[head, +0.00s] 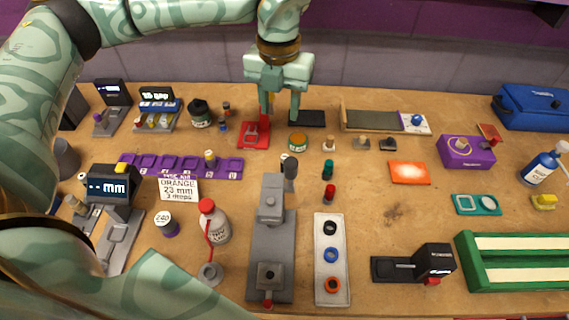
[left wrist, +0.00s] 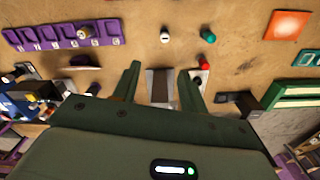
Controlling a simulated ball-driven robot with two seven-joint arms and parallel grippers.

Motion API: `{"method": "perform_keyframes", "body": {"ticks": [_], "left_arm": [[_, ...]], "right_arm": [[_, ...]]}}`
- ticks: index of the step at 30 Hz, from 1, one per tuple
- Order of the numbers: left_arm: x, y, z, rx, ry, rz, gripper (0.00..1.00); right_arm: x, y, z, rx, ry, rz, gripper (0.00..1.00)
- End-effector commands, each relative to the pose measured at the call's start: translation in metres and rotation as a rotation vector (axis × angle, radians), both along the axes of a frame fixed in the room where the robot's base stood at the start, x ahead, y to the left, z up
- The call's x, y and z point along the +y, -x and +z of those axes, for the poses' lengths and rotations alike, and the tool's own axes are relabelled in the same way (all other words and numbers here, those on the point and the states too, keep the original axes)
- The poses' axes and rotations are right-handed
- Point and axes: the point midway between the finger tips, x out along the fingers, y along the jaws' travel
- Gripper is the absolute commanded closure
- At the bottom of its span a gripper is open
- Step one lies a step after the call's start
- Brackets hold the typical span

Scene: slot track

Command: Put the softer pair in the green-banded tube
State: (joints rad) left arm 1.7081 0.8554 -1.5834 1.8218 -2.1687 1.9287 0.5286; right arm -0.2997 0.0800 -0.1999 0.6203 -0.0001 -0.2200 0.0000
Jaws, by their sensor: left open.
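My left gripper (head: 281,112) is open and empty, its fingers pointing down above the back middle of the table. It also shows open in the left wrist view (left wrist: 158,82). A small dark cylinder with a green end (head: 331,172) and a red one (head: 328,193) stand near the table's middle; the left wrist view shows a green-ended piece (left wrist: 208,36) too. Small dark cylinders (head: 226,108) stand at the back left beside a dark-lidded jar with a greenish label (head: 201,113). I cannot tell which pieces are softer or which tube has the green band. My right gripper is out of view.
A red tray (head: 254,135) lies below my left gripper. A purple slotted strip (head: 172,163), a grey press (head: 270,235) and a white plate with rings (head: 332,265) stand nearer. A green rack (head: 510,262) is at right front. Bare table lies around the orange pad (head: 409,172).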

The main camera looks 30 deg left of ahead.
Motion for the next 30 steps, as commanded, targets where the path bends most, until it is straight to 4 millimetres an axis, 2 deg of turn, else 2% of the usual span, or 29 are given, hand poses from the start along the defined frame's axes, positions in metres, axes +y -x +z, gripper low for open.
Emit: {"method": "perform_keyframes", "body": {"ticks": [1, 3, 9, 18, 26, 30], "left_arm": [[0.000, 0.000, -0.017, 0.006, 0.000, 0.000, 0.57], [0.000, 0.000, -0.036, 0.007, 0.001, 0.000, 0.57], [-0.001, 0.000, -0.079, 0.005, 0.002, 0.001, 0.57], [-0.002, -0.003, -0.102, 0.001, 0.002, 0.000, 0.57], [-0.007, -0.009, -0.143, 0.004, 0.003, 0.001, 0.57], [-0.007, -0.009, -0.147, -0.001, 0.003, 0.001, 0.57]], "right_arm": [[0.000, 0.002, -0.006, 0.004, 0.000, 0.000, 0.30], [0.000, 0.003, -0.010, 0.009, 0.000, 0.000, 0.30], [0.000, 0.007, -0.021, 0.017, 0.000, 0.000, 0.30], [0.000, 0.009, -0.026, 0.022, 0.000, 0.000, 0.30], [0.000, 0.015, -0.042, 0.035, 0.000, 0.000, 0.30], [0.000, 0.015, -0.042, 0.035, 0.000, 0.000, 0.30]]}}
